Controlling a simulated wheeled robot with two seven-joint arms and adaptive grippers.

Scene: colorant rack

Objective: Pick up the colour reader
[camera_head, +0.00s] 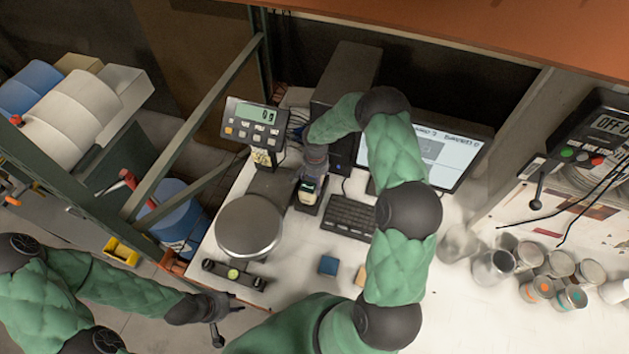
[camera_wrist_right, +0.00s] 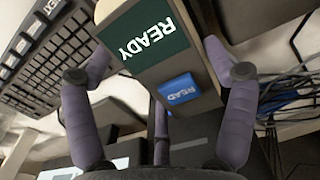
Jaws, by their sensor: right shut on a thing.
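The colour reader (camera_head: 306,190) is at the dark stand left of the keyboard, partly covered by my right gripper (camera_head: 313,172), which reaches it from above. In the right wrist view the colour reader (camera_wrist_right: 150,32) fills the upper middle, with a dark green "READY" screen and a blue "READ" button. My right gripper (camera_wrist_right: 160,95) is shut on it, with purple-grey fingers on both sides. I cannot tell whether it is clear of its stand. My left gripper (camera_head: 228,318) is empty and open, low at the left, in front of the table edge.
A scale with a round pan (camera_head: 249,226) and a raised display (camera_head: 253,121) stands left of the reader. The keyboard (camera_head: 349,217) and monitor (camera_head: 428,150) are to the right. A blue block (camera_head: 328,265) lies in front. Several cans (camera_head: 570,297) stand at the right.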

